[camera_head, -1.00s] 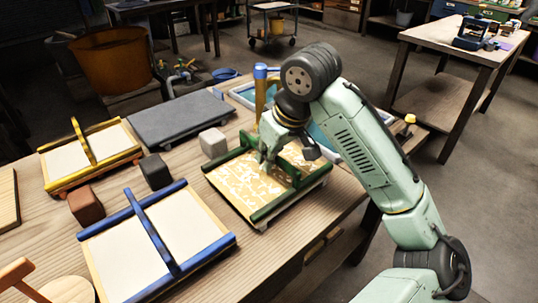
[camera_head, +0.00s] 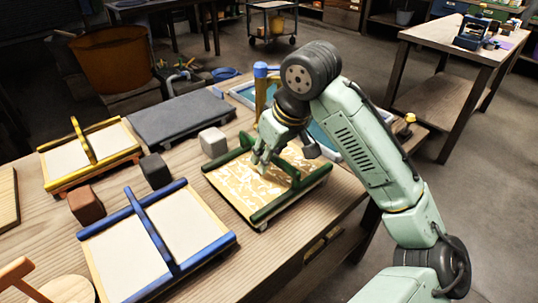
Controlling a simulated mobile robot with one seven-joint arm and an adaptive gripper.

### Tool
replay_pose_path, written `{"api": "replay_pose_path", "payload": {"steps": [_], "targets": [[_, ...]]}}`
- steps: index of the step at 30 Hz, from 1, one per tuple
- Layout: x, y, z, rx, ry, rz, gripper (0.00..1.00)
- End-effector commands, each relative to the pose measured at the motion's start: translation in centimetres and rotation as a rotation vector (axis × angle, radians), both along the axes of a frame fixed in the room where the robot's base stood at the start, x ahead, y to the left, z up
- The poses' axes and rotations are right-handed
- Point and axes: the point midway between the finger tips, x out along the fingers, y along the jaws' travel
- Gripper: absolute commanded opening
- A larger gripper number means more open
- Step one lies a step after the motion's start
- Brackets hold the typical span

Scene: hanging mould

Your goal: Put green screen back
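The green screen (camera_head: 254,213) is a green-railed frame with a raised green handle bar. It lies near the table's right front edge, its yellowish surface covered with patchy white marks. My gripper (camera_head: 260,161) points down over the screen's middle, close to the handle. The gripper hides part of the handle. I cannot tell whether the fingers touch the bar or how far apart they are.
A blue screen (camera_head: 195,218) and a yellow screen (camera_head: 66,160) lie to the left. A dark grey slab (camera_head: 180,117), a grey block (camera_head: 212,141), a black block (camera_head: 156,171) and a red-brown block (camera_head: 86,205) stand near. A blue-rimmed tub (camera_head: 240,92) is behind my arm.

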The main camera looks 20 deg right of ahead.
Motion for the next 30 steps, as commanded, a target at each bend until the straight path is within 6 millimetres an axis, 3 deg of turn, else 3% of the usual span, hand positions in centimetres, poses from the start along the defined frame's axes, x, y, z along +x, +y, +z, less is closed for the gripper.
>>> {"api": "replay_pose_path", "payload": {"steps": [16,21,30], "targets": [[-3.7,-1.5,9.6,-0.004,-0.001,-0.003,0.28],[-4.2,-1.6,10.9,-0.001,-0.002,-0.001,0.28],[-4.3,-1.6,11.1,0.000,-0.001,0.000,0.28]]}}
